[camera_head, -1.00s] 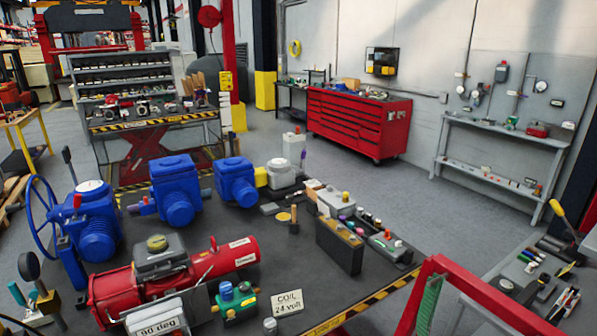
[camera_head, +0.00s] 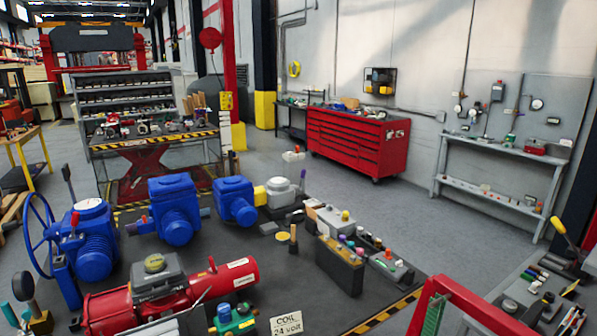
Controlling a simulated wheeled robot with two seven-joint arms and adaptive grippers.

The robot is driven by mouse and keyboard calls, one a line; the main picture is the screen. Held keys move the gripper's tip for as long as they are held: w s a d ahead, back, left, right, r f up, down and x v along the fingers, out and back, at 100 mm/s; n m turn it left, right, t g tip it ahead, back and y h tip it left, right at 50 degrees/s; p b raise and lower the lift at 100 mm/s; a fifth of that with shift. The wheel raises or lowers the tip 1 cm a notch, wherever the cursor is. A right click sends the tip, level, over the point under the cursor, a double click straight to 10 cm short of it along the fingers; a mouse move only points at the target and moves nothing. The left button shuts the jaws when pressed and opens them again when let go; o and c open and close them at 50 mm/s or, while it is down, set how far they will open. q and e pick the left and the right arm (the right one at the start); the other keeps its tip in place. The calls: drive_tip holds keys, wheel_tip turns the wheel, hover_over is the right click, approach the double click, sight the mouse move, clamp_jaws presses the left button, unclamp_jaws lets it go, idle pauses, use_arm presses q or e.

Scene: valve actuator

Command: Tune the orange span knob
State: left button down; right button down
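Neither of my grippers is in view. A small red-orange knob (camera_head: 389,253) sits on a grey box (camera_head: 395,268) at the right edge of the dark workbench (camera_head: 290,262). I cannot tell whether it is the orange span knob. Beside it stands a dark box with several coloured knobs (camera_head: 340,262), among them pink, blue and purple ones. Behind that is a grey box (camera_head: 332,222) with a yellow knob (camera_head: 345,215). No knob label is readable.
Blue actuators (camera_head: 175,208) line the bench's back left. A red cylinder actuator (camera_head: 220,285) lies at the front, near a "COIL 24 volt" card (camera_head: 287,324). A red frame (camera_head: 470,300) stands at lower right. Floor (camera_head: 370,205) is clear toward the red tool cabinet (camera_head: 358,140).

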use_arm(q)
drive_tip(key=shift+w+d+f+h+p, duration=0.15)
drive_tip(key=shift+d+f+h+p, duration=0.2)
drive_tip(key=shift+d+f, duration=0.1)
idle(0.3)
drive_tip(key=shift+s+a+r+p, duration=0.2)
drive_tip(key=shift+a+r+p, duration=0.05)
drive_tip(key=shift+p, duration=0.05)
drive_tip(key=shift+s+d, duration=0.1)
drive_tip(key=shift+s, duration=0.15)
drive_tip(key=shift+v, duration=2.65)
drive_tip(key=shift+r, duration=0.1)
